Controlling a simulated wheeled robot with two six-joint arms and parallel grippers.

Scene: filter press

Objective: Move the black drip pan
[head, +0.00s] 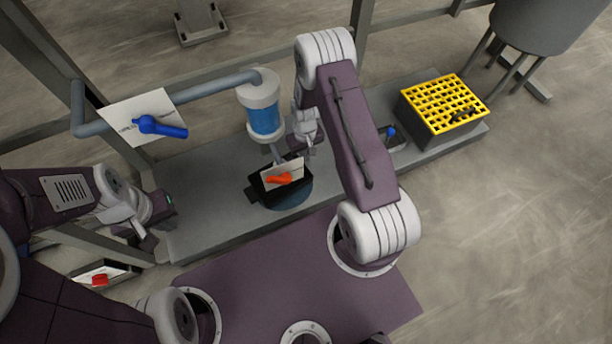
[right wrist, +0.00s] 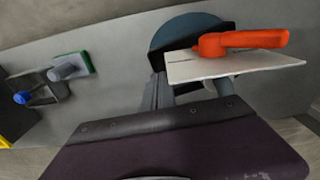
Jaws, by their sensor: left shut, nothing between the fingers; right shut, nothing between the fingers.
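The black drip pan (head: 259,190) sits below the blue filter cylinder (head: 265,120), partly over a dark teal disc (head: 291,196). A white plate with an orange-red handle (head: 280,178) covers part of it. The right wrist view shows the orange handle (right wrist: 240,41) and the teal disc (right wrist: 185,32); I cannot make out the pan clearly there. My right gripper (head: 311,151) is shut and empty, just above and right of the pan, apart from it as far as I can tell. My left gripper (head: 147,237) is shut and empty, well left of the pan.
A yellow grid-topped box (head: 446,104) stands at the right end of the grey platform (head: 215,215). A small fixture with a blue knob (head: 391,132) lies between. A white plate with a blue handle (head: 160,127) hangs at the pipe. A dark tray with a red handle (head: 100,280) is lower left.

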